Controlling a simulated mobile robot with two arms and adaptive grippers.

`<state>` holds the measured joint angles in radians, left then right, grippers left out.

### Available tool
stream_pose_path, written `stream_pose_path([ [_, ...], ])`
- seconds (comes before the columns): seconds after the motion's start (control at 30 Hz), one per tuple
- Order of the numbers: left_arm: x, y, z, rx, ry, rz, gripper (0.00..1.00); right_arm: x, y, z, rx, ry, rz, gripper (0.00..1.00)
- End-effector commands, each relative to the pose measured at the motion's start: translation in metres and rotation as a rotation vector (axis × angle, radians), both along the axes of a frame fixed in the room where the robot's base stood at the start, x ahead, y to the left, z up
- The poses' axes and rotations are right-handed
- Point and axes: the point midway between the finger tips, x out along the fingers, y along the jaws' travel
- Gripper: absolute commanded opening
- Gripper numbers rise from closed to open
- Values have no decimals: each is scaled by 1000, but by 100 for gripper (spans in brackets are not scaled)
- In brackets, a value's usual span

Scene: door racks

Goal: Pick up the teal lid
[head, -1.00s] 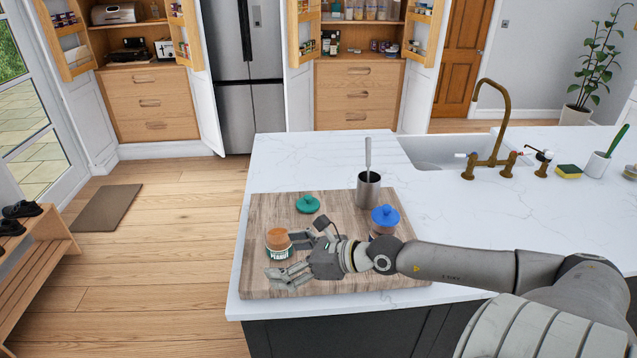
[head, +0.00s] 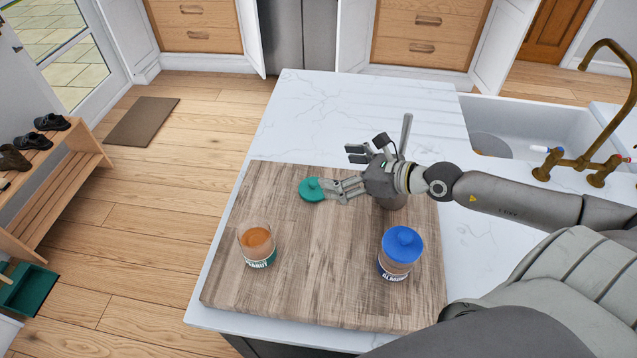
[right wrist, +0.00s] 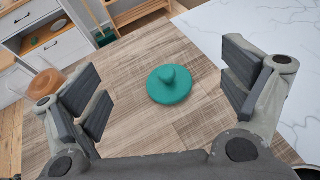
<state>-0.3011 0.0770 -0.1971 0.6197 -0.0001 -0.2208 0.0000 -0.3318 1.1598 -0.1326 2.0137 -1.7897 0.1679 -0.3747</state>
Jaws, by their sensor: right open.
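The teal lid (head: 312,190) lies knob up on the wooden board, near its far left part. It also shows in the right wrist view (right wrist: 169,85), between and beyond my open fingers. My right gripper (head: 345,172) is open and empty just right of the lid; one finger appears close to the lid's right edge. In the right wrist view my right gripper (right wrist: 165,92) has its fingers wide apart with the lid between them. I cannot tell whether a finger touches the lid. My left gripper is not in view.
A jar of orange-brown contents (head: 257,246) stands open at the board's left. A blue-lidded jar (head: 401,252) stands at the right. The wooden board (head: 325,265) is bare between the jars.

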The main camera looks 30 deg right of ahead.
Motion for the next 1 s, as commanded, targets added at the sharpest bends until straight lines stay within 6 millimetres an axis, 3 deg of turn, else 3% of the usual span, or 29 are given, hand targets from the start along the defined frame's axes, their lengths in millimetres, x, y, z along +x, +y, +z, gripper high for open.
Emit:
stream_pose_path([
  [0.1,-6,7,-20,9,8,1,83,1,-1,-33,-2,0,-1,94],
  [0.3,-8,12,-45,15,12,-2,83,1,-1,-67,-3,-2,-1,94],
  [0.4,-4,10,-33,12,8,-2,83,9,3,-61,2,-5,-4,94],
  [0.7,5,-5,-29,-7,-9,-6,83,19,10,-67,1,-2,-2,94],
  [1.0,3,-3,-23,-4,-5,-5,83,49,28,-81,2,-2,-4,94],
])
